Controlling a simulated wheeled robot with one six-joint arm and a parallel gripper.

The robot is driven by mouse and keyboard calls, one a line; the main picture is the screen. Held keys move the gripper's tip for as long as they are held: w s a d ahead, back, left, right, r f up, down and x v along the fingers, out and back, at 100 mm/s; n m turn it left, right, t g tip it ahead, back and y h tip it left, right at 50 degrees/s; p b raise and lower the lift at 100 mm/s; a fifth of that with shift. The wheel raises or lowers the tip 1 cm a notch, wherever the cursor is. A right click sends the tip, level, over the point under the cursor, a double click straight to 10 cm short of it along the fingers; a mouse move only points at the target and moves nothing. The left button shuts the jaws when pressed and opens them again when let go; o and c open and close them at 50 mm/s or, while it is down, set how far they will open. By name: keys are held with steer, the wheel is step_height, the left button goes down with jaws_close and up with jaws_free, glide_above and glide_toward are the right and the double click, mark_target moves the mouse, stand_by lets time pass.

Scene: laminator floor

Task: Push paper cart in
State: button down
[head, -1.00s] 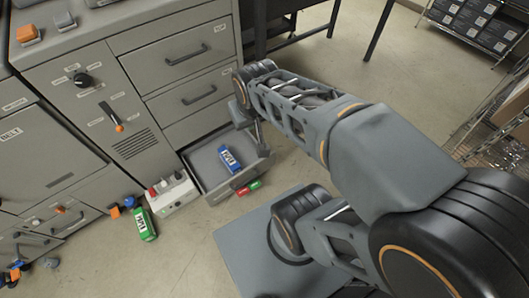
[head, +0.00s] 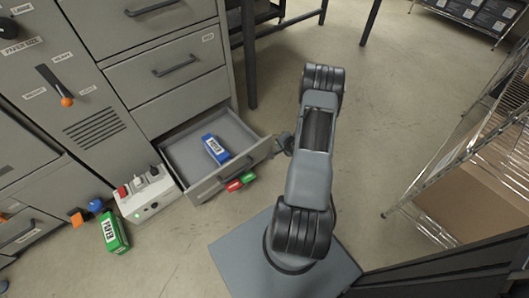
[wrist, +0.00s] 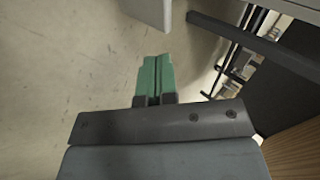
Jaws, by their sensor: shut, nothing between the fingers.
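No part labelled as a paper cart can be made out. An open bottom drawer (head: 207,187) sticks out of the grey cabinet in the head view, with a blue labelled pack (head: 216,149) lying inside. My gripper shows in the wrist view as two green fingers (wrist: 157,76) pressed together, with nothing between them, above bare floor. In the head view my arm stands to the right of the drawer. A dark part at its end is close to the drawer's right front corner; whether it touches cannot be told. The fingers are not clear there.
A red and a green block (head: 241,182) are at the drawer front. A wire shelf (head: 470,150) with a cardboard box is at right. Floor between is clear.

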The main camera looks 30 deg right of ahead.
step_height(320, 180, down, 6)
steer(key=m+b, duration=0.1)
steer(key=b, duration=0.5)
glide_toward(262, 144)
steer(key=shift+t+y, duration=0.3)
steer(key=w+f, duration=0.2)
steer(key=f, duration=0.1)
steer(key=w+f, duration=0.1)
steer(key=f, duration=0.1)
steer(key=shift+a, duration=0.1)
steer(key=shift+w+r+b, duration=0.1)
steer(key=shift+w+b, duration=0.3)
steer(key=shift+w, duration=0.3)
steer(key=shift+w, duration=0.1)
